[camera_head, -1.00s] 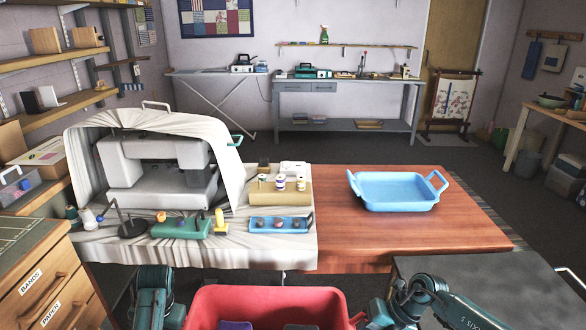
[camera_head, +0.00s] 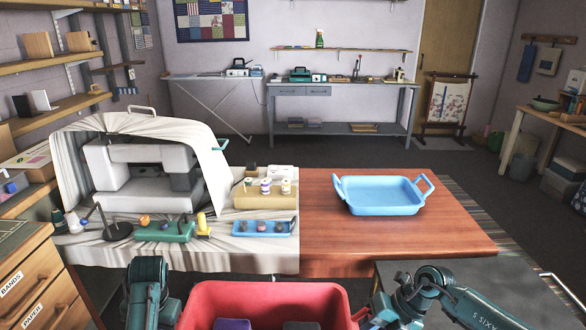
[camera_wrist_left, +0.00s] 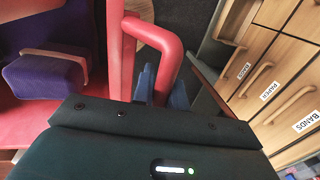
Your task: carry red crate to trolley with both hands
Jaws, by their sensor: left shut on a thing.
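The red crate (camera_head: 341,302) is at the bottom middle of the head view, its lower part cut off by the frame edge. It holds a purple thing (camera_head: 233,324) and a dark grey thing beside it. In the left wrist view, my left gripper (camera_wrist_left: 157,85) is shut on the crate's red handle (camera_wrist_left: 169,60). My left arm stands at the crate's left side. My right arm reaches down beside its right side; the right fingers are out of view. A dark top (camera_head: 455,285) with a pale rail at the lower right looks like the trolley.
A wooden table (camera_head: 400,235) stands ahead, with a blue tray (camera_head: 381,194) on it. A cloth-covered part to its left bears a sewing machine (camera_head: 140,175) and small sewing things. A labelled drawer unit (camera_head: 35,275) is at the left. Floor shows beyond the table.

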